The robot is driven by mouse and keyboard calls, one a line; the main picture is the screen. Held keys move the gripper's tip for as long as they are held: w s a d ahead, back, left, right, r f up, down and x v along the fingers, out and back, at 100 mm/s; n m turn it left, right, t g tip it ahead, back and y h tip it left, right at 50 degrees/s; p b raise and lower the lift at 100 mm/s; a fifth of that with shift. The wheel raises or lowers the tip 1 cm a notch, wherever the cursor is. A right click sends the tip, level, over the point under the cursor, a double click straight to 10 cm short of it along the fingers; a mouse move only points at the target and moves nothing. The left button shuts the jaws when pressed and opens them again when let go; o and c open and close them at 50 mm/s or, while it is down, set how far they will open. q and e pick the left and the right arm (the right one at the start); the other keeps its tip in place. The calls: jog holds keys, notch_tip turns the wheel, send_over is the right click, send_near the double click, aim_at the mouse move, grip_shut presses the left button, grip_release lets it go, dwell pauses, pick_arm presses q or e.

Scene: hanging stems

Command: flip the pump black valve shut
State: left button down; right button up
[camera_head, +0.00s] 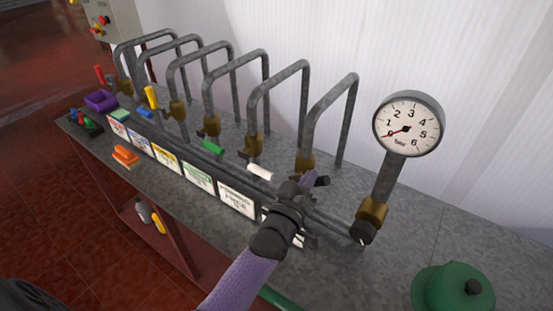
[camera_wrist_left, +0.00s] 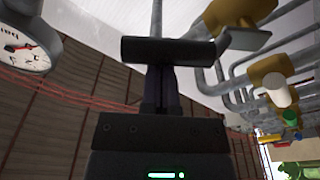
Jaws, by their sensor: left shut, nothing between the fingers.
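The black valve is the nearest in the row, a brass body (camera_head: 306,162) at the foot of the last bent pipe. In the left wrist view its black cylindrical handle (camera_wrist_left: 168,50) lies crosswise just beyond my fingertips, joined to a grey lever plate (camera_wrist_left: 250,38) beside a brass body (camera_wrist_left: 240,10). My left gripper (camera_head: 308,186) is at this handle in the head view and hides part of it. In the wrist view its fingers (camera_wrist_left: 160,82) are shut with nothing between them. They look in contact with the handle or very near it; I cannot tell which. My right gripper is out of view.
A white handle (camera_head: 260,172) and a green handle (camera_head: 212,147) are on neighbouring valves to the left. A pressure gauge (camera_head: 409,124) on a thick pipe stands close on the right. A green domed object (camera_head: 453,290) sits at the bench's front right. Loose coloured items lie at the far left.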

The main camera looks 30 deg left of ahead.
aim_at(322, 185)
pick_arm(q)
jog(key=shift+s+d+f+m+h+b, duration=0.1)
jog(key=shift+d+f+m+h+b, duration=0.3)
jog(key=shift+f+m, duration=0.75)
jog(key=shift+s+d+f+m+h+b, duration=0.15)
jog(key=shift+d+f+m+b, duration=0.45)
jog(key=shift+m, duration=1.05)
jog(key=shift+w+d+f+m+h+b, duration=0.1)
jog(key=shift+d+f+m+h+b, duration=0.4)
jog(key=shift+m, duration=0.9)
jog(key=shift+f, duration=0.3)
jog(key=shift+r, duration=0.1)
jog(key=r+p, duration=0.2)
jog(key=r, duration=0.1)
jog(key=r+p, duration=0.1)
jog(key=shift+w+r+p, duration=0.35)
jog(key=shift+p, duration=0.05)
jog(key=f+v, duration=0.1)
jog(key=v, duration=0.9)
